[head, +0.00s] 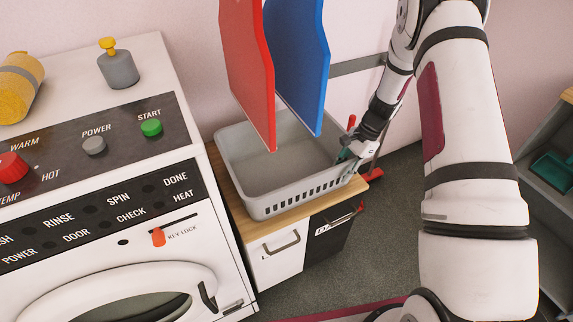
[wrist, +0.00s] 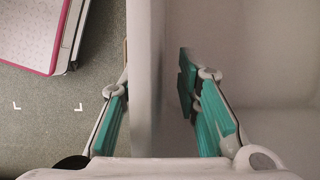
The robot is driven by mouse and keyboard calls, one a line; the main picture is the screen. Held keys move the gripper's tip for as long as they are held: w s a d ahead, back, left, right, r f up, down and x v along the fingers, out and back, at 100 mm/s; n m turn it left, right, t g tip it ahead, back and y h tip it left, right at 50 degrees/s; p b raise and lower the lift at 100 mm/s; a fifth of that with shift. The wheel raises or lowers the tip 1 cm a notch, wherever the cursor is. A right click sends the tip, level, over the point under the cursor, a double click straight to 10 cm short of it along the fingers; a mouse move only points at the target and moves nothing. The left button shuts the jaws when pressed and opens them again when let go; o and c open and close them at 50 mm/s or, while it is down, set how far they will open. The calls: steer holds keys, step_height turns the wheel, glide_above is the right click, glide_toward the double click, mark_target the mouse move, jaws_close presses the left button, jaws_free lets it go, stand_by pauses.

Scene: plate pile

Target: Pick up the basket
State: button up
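The basket (head: 283,200) is a light grey plastic tub with slots along its upper side. It stands upright on a wooden-topped cabinet and looks empty where I can see in. My gripper (head: 350,157) is at the basket's right end, pointing down over the rim. In the wrist view the basket wall (wrist: 146,60) runs between the two teal-padded fingers of my gripper (wrist: 155,85). The left finger is outside the wall and close to it. The right finger is inside the basket with a visible gap to the wall. Part of the basket's far side is hidden by hanging panels.
A red panel (head: 248,70) and a blue panel (head: 297,60) hang over the basket. A white washing machine (head: 120,190) stands close on the left. The wooden cabinet top (head: 237,212) shows around the basket. Grey floor (head: 390,215) is free at the right.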

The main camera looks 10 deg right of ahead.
mark_target(311, 184)
steer(key=a, duration=0.2)
steer(key=s+a, duration=0.1)
steer(key=a, duration=0.1)
steer(key=s+a, duration=0.1)
steer(key=a, duration=0.1)
steer(key=shift+p, duration=0.35)
steer(key=a, duration=0.1)
steer(key=s+a, duration=0.1)
steer(key=a, duration=0.1)
steer(key=s+a, duration=0.1)
steer(key=a, duration=0.1)
steer(key=shift+a+f+p, duration=0.2)
steer(key=shift+a+p, duration=0.05)
steer(key=shift+p, duration=0.05)
steer(key=shift+w+f, duration=0.1)
steer(key=shift+f, duration=0.3)
jaws_close()
